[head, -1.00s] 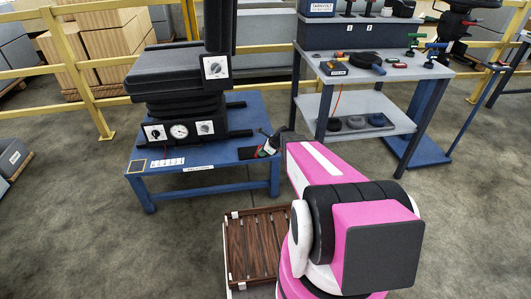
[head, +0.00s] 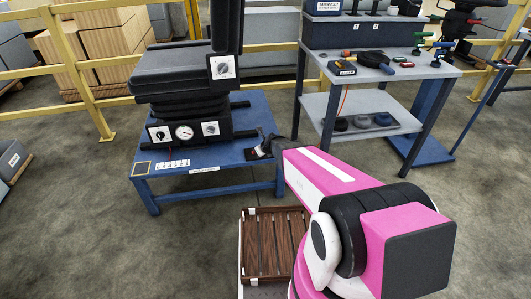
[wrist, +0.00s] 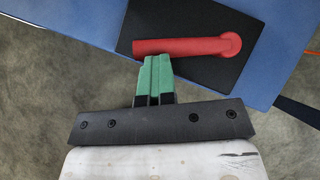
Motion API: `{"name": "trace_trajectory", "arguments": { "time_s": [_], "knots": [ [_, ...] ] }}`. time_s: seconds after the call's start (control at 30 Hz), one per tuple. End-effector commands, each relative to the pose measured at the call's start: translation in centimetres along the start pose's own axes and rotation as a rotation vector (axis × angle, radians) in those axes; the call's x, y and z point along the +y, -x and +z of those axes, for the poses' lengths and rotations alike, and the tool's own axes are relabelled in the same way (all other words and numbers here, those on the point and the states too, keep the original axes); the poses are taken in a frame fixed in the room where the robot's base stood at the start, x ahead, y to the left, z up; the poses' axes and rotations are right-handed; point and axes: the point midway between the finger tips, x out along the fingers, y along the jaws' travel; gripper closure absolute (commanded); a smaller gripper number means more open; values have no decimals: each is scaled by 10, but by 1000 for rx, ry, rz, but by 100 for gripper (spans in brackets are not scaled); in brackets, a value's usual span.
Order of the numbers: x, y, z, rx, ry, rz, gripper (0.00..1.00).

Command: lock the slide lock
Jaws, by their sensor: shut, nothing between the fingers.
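A red lever (wrist: 185,46) lies on a dark plate (wrist: 215,72) on the blue table; it looks like the slide lock's handle. It lies nearly level across the wrist view, with its round pivot end at the right. My gripper (wrist: 157,58) has green fingers, shut together and empty. Their tips are at the lever's near edge, towards its free left end; I cannot tell whether they touch.
A black seat unit (head: 185,90) with dials and knobs stands on the blue table, left of my gripper. A grey workbench (head: 385,72) with tools stands behind to the right. A yellow railing (head: 110,65) runs behind. Grey floor (head: 90,240) is clear at front left.

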Motion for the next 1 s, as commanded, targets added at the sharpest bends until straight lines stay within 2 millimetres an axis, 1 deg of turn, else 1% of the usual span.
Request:
{"name": "trace_trajectory", "arguments": {
  "time_s": [0.1,0.3,0.6,1.0],
  "knots": [
    [7,-6,5,2,7,8,100],
    [13,-13,14,2,12,13,100],
    [14,-20,22,3,12,13,100],
    [13,-23,27,0,12,12,100]
  ]
}}
